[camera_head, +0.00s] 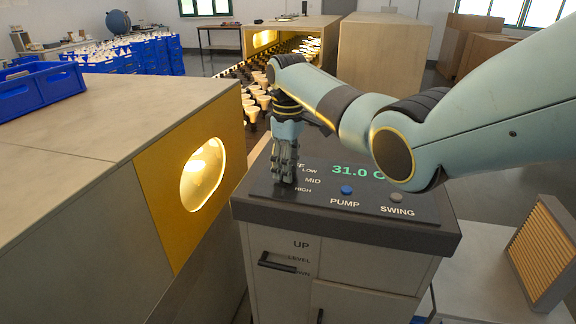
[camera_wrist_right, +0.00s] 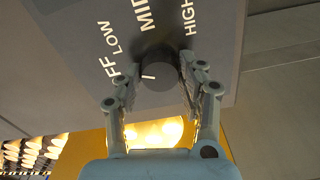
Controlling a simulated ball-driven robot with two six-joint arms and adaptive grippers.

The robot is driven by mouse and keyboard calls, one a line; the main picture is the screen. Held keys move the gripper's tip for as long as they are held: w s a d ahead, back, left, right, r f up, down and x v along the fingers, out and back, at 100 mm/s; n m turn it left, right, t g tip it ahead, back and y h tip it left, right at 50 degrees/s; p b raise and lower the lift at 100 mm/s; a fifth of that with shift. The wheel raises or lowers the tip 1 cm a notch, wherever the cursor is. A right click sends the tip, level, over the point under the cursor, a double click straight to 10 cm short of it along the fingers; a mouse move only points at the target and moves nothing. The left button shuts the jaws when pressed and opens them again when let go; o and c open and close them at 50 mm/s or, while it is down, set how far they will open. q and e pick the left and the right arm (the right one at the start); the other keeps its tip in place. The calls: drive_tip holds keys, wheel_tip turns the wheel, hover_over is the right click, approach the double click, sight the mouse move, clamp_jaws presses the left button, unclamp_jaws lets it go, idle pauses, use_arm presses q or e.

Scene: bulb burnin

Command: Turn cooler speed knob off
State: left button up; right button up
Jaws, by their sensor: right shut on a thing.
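The cooler speed knob (camera_wrist_right: 160,76) is a dark round knob on the grey control panel. In the right wrist view it sits between the two fingers of my right gripper (camera_wrist_right: 161,84), which is shut on it. A short white mark shows on the knob; I cannot tell surely which label it points at. OFF, LOW, MID and HIGH are printed around it. In the head view my right gripper (camera_head: 285,180) reaches down onto the left side of the panel (camera_head: 330,205) and hides the knob and part of OFF. My left gripper is not in view.
The panel also has a green 31.0 C display (camera_head: 357,171), a blue PUMP button (camera_head: 347,190) and a grey SWING button (camera_head: 396,198). A cabinet with a lit yellow window panel (camera_head: 150,190) stands close on the left. A slatted filter-like panel (camera_head: 543,250) stands at right.

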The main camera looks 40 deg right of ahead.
drive_tip(key=n, duration=0.4)
drive_tip(key=shift+n, duration=0.3)
drive_tip(key=shift+r, duration=0.1)
idle(0.4)
drive_tip(key=o, duration=1.2)
wheel_tip(320, 180, up, 12)
drive_tip(key=shift+f, duration=0.1)
